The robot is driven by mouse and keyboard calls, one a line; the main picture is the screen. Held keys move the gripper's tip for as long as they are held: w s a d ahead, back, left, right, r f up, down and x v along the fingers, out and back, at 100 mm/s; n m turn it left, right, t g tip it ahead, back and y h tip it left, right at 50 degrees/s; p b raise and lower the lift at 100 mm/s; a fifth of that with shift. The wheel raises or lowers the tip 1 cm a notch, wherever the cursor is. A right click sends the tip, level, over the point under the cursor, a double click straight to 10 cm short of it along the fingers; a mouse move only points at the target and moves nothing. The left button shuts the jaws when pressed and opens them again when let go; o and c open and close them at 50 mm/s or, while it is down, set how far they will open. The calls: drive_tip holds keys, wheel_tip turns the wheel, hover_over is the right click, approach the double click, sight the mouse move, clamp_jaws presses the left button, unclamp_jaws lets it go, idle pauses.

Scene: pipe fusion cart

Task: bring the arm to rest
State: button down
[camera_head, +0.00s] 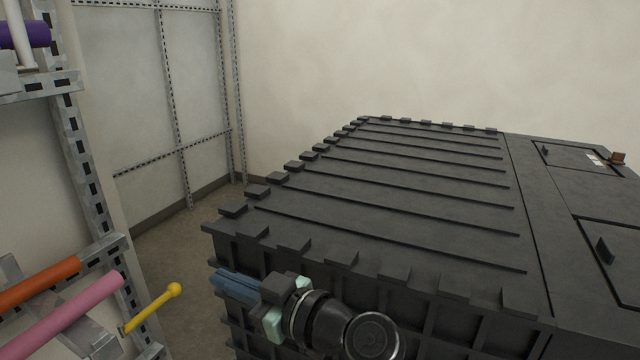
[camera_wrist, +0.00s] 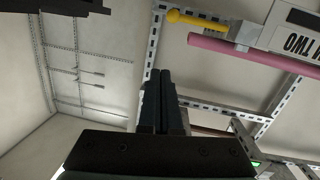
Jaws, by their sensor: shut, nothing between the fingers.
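My gripper (camera_head: 236,287) is at the bottom centre of the head view, in front of the near side of a big dark ribbed cart or chest. Its fingers point left toward the rack and are shut with nothing between them. In the wrist view the two dark fingers (camera_wrist: 165,105) lie side by side, pressed together. The arm's wrist joint shows at the bottom of the head view; the rest of the arm is out of the picture.
The dark ribbed chest (camera_head: 400,205) fills the middle and right. At left a metal rack (camera_head: 80,150) holds an orange pipe (camera_head: 38,284), a pink pipe (camera_head: 70,315) and a yellow rod (camera_head: 150,308). Bare floor (camera_head: 185,235) shows between rack and chest.

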drive_tip(key=d+r+m+t+h+p, duration=0.1)
drive_tip(key=d+r+m+t+h, duration=0.3)
drive_tip(key=r, duration=0.6)
drive_tip(key=d+r+m+t+h, duration=0.25)
drive_tip(key=d+r+t, duration=0.35)
drive_tip(key=r, duration=0.4)
drive_tip(key=s+d+r+m+t+h, duration=0.3)
drive_tip(key=s+r+t+h, duration=0.1)
drive_tip(key=s+r, duration=0.3)
drive_tip(key=s+d+r+m+t+h+p, duration=0.1)
drive_tip(key=s+d+r+m+t+h, duration=0.2)
drive_tip(key=s+r, duration=0.5)
wheel_tip(320, 180, up, 2)
drive_tip(key=m+t+h, duration=0.1)
drive_tip(key=t, duration=0.1)
drive_tip(key=shift+s+d+t+h, duration=0.15)
drive_tip(key=shift+d+t+h, duration=0.05)
drive_tip(key=shift+t+h, duration=0.15)
